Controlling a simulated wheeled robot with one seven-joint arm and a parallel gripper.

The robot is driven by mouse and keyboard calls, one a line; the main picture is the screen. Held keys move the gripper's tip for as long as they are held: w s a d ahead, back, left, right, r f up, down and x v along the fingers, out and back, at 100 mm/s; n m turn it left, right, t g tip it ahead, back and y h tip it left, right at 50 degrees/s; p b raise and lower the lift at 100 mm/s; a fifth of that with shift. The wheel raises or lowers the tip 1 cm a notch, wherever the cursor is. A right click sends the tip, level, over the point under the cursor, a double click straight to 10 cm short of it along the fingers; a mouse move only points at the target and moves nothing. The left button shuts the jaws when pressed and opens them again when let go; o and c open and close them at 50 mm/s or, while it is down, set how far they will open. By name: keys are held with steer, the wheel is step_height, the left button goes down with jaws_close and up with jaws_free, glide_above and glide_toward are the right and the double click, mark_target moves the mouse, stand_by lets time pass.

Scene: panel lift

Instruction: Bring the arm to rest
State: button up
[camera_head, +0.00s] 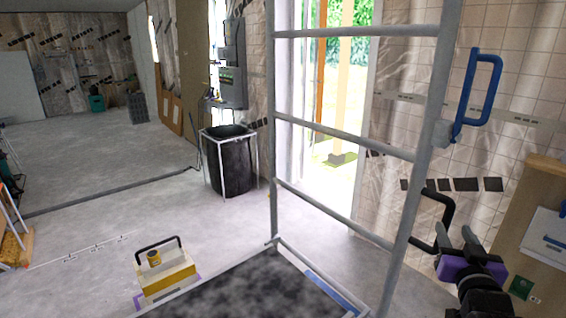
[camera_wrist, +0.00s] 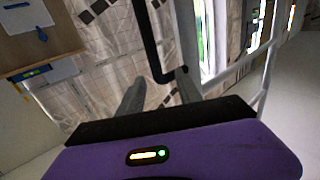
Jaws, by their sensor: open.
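My gripper (camera_head: 456,238) is at the lower right of the head view, with its purple body behind the fingers. It is open, and I see nothing held in it. A black handle (camera_head: 451,207) on the right post of a grey metal frame (camera_head: 345,134) is just beyond the fingertips. In the wrist view, the bent black handle (camera_wrist: 150,42) shows ahead of the gripper (camera_wrist: 160,85), near the fingers. I cannot tell whether they touch it.
A blue handle (camera_head: 485,92) sits higher on the same post. A wooden board (camera_head: 528,225) stands close on the right. A dark-topped platform (camera_head: 240,292) lies at the frame's foot, beside a yellow-and-white box (camera_head: 166,274). A black bin (camera_head: 228,160) stands farther back. Floor at left is largely clear.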

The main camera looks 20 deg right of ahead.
steer(key=s+a+f+n+t+y, duration=0.2)
steer(key=s+a+f, duration=0.1)
steer(key=s+a, duration=0.55)
steer(key=s+a+f+n+t+y, duration=0.25)
steer(key=s+a, duration=0.25)
steer(key=a, duration=0.6)
steer(key=s+a+f+n+g+y, duration=0.1)
steer(key=s+a, duration=0.4)
steer(key=s, duration=0.5)
steer(key=s+a+f+n+g+y, duration=0.1)
steer(key=s+a+f+g+y, duration=0.2)
steer(key=s+a+f, duration=0.3)
steer(key=s+y, duration=0.1)
steer(key=s, duration=0.4)
steer(key=shift+a+f+g, duration=0.25)
steer(key=shift+a+g, duration=0.05)
steer(key=shift+g, duration=0.05)
steer(key=shift+s, duration=0.1)
